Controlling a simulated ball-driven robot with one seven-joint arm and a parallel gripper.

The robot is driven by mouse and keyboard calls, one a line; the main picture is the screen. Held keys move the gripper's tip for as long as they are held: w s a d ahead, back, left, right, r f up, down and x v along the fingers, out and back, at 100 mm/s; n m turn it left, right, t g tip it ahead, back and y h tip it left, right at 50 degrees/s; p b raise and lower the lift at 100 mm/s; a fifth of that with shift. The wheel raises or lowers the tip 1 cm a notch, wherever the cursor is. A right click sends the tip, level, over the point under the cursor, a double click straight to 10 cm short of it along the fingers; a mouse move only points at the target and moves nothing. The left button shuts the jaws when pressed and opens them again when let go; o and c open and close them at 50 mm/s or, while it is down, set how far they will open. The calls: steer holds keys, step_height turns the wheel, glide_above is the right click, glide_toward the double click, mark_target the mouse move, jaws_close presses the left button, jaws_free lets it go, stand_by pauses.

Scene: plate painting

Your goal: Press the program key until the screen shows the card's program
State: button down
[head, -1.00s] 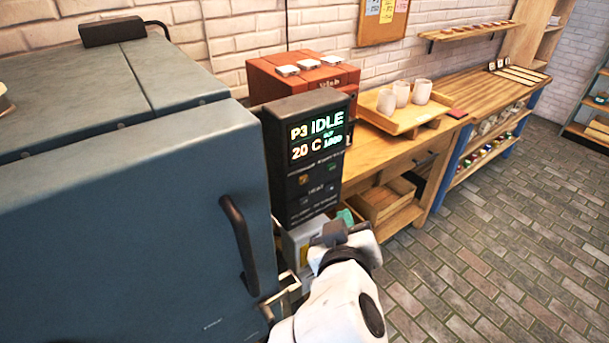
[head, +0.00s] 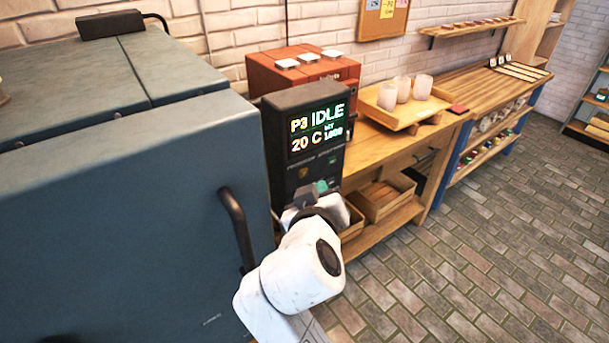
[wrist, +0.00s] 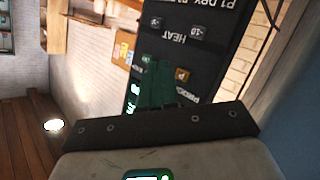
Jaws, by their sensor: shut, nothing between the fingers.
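The dark control box (head: 277,150) stands beside the blue-grey kiln. Its lit screen (head: 319,128) reads P3 IDLE and 20 C, with smaller green text. In the wrist view the key panel (wrist: 215,50) appears turned sideways, with an orange key (wrist: 182,75) by the partly hidden program label and the HEAT keys farther up. My gripper (head: 318,188) is shut and empty at the lower panel. Its green fingers (wrist: 155,88) lie just left of the orange key in the wrist view; I cannot tell whether they touch the panel. No card is readable as the program card.
The kiln (head: 120,190) with its dark handle (head: 237,230) fills the left. A red-brown box (head: 290,70) stands behind the control box. A wooden tray (head: 415,113) with white cups is on the bench. Notes hang on the corkboard (head: 382,30). The floor at right is clear.

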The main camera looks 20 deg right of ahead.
mark_target(304, 173)
steer(key=shift+w+a, duration=0.25)
steer(key=shift+w, duration=0.65)
steer(key=shift+w, duration=0.15)
stand_by(1.4)
steer(key=shift+w+a, duration=0.15)
steer(key=shift+w, duration=0.1)
steer(key=shift+w+a+b, duration=0.1)
steer(key=shift+w+b, duration=0.2)
steer(key=shift+w, duration=0.05)
stand_by(0.6)
steer(key=shift+s, duration=0.15)
steer(key=shift+s+d, duration=0.2)
steer(key=shift+s, duration=0.4)
steer(key=shift+w, duration=0.15)
stand_by(0.4)
steer(key=shift+w+a, duration=0.1)
steer(key=shift+w, duration=0.15)
